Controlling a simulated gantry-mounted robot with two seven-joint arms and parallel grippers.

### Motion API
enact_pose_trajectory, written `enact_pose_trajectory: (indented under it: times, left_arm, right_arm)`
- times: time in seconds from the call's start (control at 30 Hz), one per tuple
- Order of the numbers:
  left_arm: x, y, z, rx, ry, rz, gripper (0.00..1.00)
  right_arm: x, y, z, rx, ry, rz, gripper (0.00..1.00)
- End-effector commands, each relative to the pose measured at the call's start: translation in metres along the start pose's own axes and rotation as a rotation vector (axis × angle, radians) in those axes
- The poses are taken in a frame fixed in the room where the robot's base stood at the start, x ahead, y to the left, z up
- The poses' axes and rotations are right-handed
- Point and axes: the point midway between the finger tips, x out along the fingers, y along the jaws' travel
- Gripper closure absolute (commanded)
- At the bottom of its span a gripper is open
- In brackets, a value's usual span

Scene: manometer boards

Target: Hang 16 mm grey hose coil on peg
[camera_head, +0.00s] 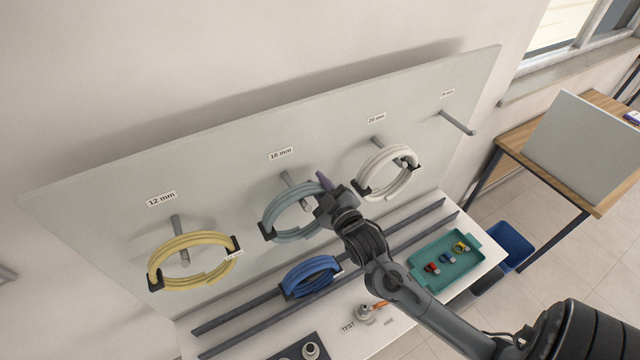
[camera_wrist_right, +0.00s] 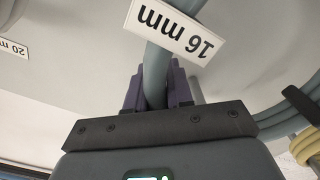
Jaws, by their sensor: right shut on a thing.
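The grey hose coil (camera_head: 268,224) is a ring with dark clips, in front of the board below the 16 mm label (camera_head: 281,154). My right gripper (camera_head: 324,188) is shut on the coil's upper right side. In the right wrist view, grey hose (camera_wrist_right: 155,75) runs between its purple fingers (camera_wrist_right: 156,92), close to the 16 mm label (camera_wrist_right: 176,27). The 16 mm peg (camera_head: 286,177) sticks out of the board and overlaps the coil's upper part in the head view. I cannot tell whether the peg passes fully through the ring. My left gripper is not in view.
A yellow coil (camera_head: 168,246) hangs on the 12 mm peg, a white coil (camera_head: 369,180) on the 20 mm peg. The far right peg (camera_head: 457,122) is bare. A blue coil (camera_head: 311,281) sits on the rails below. A green tray (camera_head: 418,270) holds small parts.

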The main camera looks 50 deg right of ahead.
Motion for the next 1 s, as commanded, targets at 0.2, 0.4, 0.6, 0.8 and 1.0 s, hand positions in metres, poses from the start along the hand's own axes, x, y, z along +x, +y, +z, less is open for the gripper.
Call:
enact_pose_trajectory:
  times: [0.2, 0.4, 0.6, 0.8, 1.0]
  left_arm:
    - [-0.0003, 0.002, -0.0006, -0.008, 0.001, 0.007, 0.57]
    - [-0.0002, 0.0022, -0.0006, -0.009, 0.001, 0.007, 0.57]
    - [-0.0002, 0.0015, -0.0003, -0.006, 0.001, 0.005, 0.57]
    - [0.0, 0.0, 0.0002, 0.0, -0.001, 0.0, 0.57]
    - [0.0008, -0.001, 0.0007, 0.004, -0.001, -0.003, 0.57]
  right_arm:
    - [0.0001, 0.0008, -0.0009, 0.001, 0.002, 0.002, 1.0]
    - [0.0, 0.0008, -0.0008, 0.001, 0.002, 0.002, 1.0]
    - [0.0, 0.0007, -0.0007, 0.001, 0.001, 0.002, 0.59]
    - [0.0, 0.0004, -0.0003, 0.0, 0.001, 0.001, 0.49]
    - [-0.0018, -0.0008, 0.001, 0.0, -0.001, -0.001, 0.49]
